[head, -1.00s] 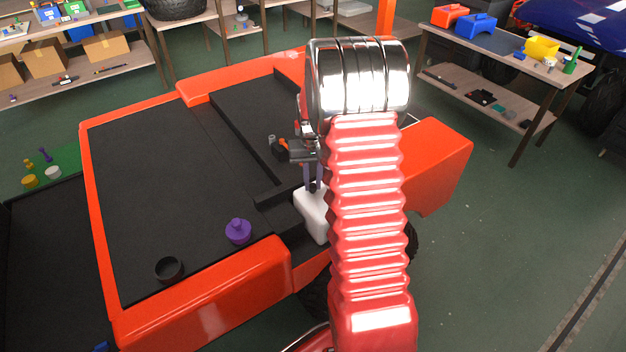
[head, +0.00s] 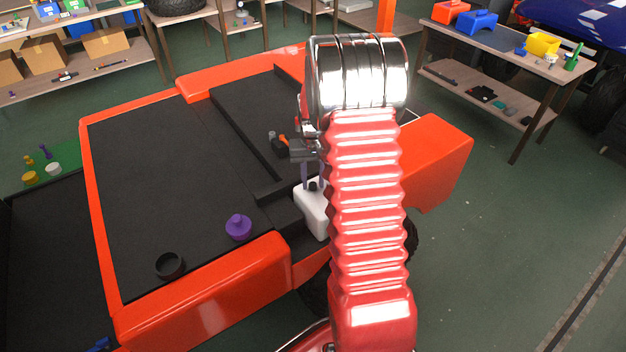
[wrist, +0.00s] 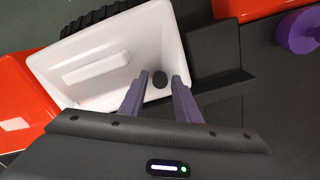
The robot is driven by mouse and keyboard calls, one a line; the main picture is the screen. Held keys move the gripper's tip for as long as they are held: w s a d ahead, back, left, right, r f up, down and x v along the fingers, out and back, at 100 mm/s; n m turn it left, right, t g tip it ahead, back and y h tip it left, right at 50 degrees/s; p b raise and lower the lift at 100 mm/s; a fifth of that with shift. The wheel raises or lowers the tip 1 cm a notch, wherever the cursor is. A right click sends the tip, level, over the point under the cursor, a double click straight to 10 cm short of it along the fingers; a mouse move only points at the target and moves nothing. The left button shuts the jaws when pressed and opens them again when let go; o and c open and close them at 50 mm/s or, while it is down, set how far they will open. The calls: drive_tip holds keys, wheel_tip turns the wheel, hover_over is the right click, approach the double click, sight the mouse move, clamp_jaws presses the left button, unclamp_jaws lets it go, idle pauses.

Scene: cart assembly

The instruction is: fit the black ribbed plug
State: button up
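A small black round piece, which looks like the black plug (head: 313,185), sits at the top of the white tank (head: 312,211) at the near right side of the cart. In the wrist view the black plug (wrist: 159,79) shows as a dark disc on the white tank (wrist: 105,60). Its ribs are too small to make out. My gripper (wrist: 161,76) is open, with its two purple-grey fingers apart on either side of the plug and a gap on each side. In the head view my gripper (head: 313,184) is at the tank's top, partly hidden by my arm.
A purple knobbed piece (head: 238,228) and a black hollow ring (head: 169,266) stand on the cart's black bed (head: 160,190). The orange cart rim (head: 220,300) borders it. A table with coloured parts (head: 490,45) stands at the right.

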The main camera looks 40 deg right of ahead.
drive_tip(key=shift+o, duration=1)
drive_tip(key=shift+r, duration=0.1)
wheel_tip(320, 180, up, 14)
drive_tip(key=shift+f, duration=0.2)
idle(0.3)
drive_tip(key=shift+w+f, duration=0.1)
drive_tip(key=shift+f, duration=0.05)
drive_tip(key=s+a+r+n+t, duration=0.2)
drive_tip(key=s+a+r, duration=0.1)
drive_tip(key=s+a, duration=0.4)
drive_tip(key=s+a+r+n+t, duration=0.1)
drive_tip(key=s+a+r, duration=0.3)
drive_tip(key=s+a, duration=0.4)
drive_tip(key=s+a+r+n+t, duration=0.2)
drive_tip(key=s+a+r, duration=0.2)
drive_tip(key=s+a, duration=0.3)
drive_tip(key=shift+s+a+n+t, duration=0.3)
drive_tip(key=shift+s+a+n, duration=0.1)
drive_tip(key=shift+a, duration=2.1)
